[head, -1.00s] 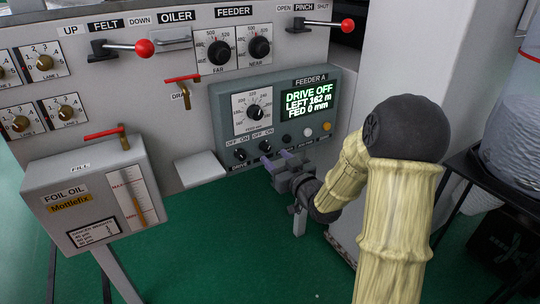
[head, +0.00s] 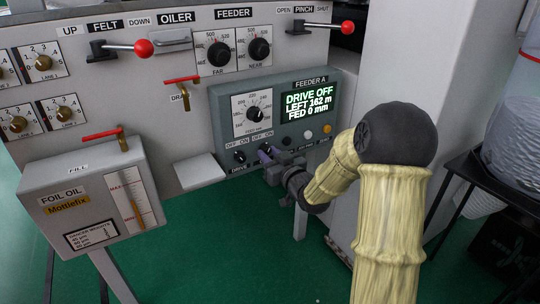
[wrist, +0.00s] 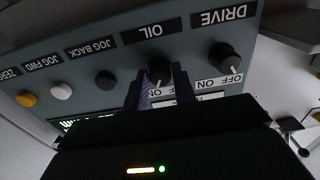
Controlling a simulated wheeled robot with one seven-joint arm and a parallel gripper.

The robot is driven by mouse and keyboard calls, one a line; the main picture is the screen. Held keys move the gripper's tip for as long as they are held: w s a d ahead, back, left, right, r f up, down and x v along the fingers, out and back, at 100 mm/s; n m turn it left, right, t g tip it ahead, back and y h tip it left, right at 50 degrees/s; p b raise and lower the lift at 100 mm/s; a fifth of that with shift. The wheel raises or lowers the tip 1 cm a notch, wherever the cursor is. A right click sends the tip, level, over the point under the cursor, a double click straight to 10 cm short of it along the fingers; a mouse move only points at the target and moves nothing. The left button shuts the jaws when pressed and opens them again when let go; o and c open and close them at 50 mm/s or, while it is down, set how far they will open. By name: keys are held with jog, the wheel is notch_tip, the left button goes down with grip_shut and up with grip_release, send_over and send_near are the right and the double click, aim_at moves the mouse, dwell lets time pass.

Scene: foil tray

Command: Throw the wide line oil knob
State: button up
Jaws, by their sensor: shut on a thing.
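The oil knob (wrist: 160,72) is a small dark round knob on Feeder A's grey panel, under an OFF / ON label. In the upside-down wrist view it sits between the two fingers of my gripper (wrist: 160,88), beside the OIL label. My gripper (head: 266,154) is shut on it; the fingers cover its sides, and its exact pointer angle is hard to read.
The green screen (head: 310,101) reads DRIVE OFF, LEFT 162 m, FED 0 mm. A dial (head: 254,113) is above the knobs. White (wrist: 61,91) and orange (wrist: 27,98) buttons lie along the same panel. The foil oil box (head: 95,205) stands at the left.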

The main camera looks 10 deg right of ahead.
jog(key=shift+f+n+b, duration=0.1)
jog(key=shift+n+b, duration=0.25)
jog(key=shift+n, duration=0.15)
jog(key=n+b, duration=0.3)
jog(key=n, duration=0.2)
jog(key=shift+f+b, duration=0.1)
jog(key=shift+b, duration=0.3)
jog(key=n+b, duration=0.2)
jog(key=n, duration=0.1)
jog(key=shift+n+b, duration=0.35)
jog(key=shift+n, duration=0.05)
jog(key=shift+n+b, duration=0.7)
jog(key=shift+n, duration=0.4)
jog(key=o, duration=1)
jog(key=shift+r, duration=0.2)
